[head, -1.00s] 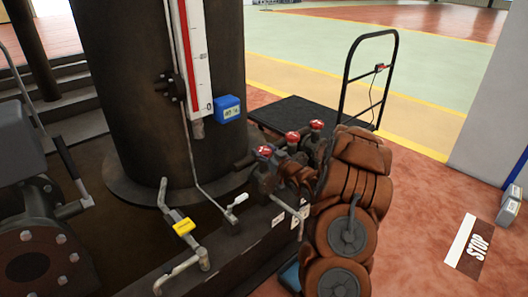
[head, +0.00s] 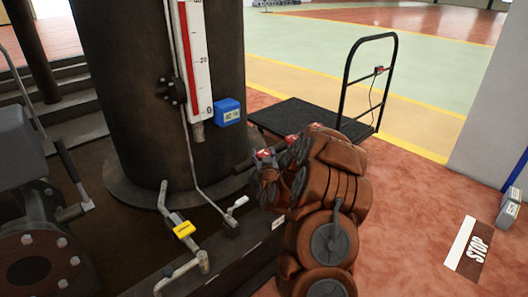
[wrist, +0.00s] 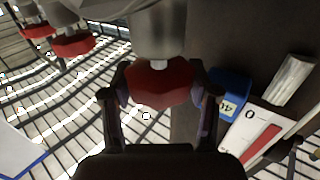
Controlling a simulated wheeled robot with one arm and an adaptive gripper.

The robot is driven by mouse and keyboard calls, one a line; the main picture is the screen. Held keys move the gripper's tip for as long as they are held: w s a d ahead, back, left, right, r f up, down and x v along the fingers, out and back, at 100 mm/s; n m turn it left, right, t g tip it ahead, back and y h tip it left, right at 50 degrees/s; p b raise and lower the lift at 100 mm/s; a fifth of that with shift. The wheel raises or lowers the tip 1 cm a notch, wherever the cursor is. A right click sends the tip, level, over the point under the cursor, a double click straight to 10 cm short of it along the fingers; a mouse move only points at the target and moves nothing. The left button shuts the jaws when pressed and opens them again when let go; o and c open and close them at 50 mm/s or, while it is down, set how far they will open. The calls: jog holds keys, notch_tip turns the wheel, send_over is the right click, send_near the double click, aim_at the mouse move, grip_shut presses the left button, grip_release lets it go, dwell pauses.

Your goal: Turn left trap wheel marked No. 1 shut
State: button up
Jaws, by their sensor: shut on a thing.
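A red hand wheel (wrist: 158,84) on a grey valve stem fills the middle of the wrist view. My gripper (wrist: 160,93) is shut on it, one finger on each side of its rim. In the head view this left wheel (head: 265,154) shows as a red patch, mostly hidden by my brown arm. Two more red wheels (wrist: 74,45) (wrist: 38,31) hang to the left in the wrist view, apart from my fingers. No number mark on the held wheel is readable.
A dark column (head: 165,90) with a white and red scale (head: 197,70) and a blue box (head: 228,111) stands beside the valves. A lever with a yellow tag (head: 183,229) is to the left. A black trolley (head: 300,118) stands behind my arm.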

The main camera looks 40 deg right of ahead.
jog(key=shift+a+r+m+g+h+p, duration=0.1)
jog(key=shift+r+m+g+h+p, duration=0.1)
jog(key=shift+m+g+h+p, duration=0.35)
jog(key=shift+f+m+g+h+p, duration=0.1)
jog(key=shift+m+g+h+p, duration=0.15)
jog(key=shift+m+h+p, duration=0.35)
jog(key=o, duration=1.2)
jog(key=shift+f, duration=0.1)
jog(key=v, duration=0.7)
jog(key=shift+s, duration=0.15)
jog(key=shift+a, duration=0.1)
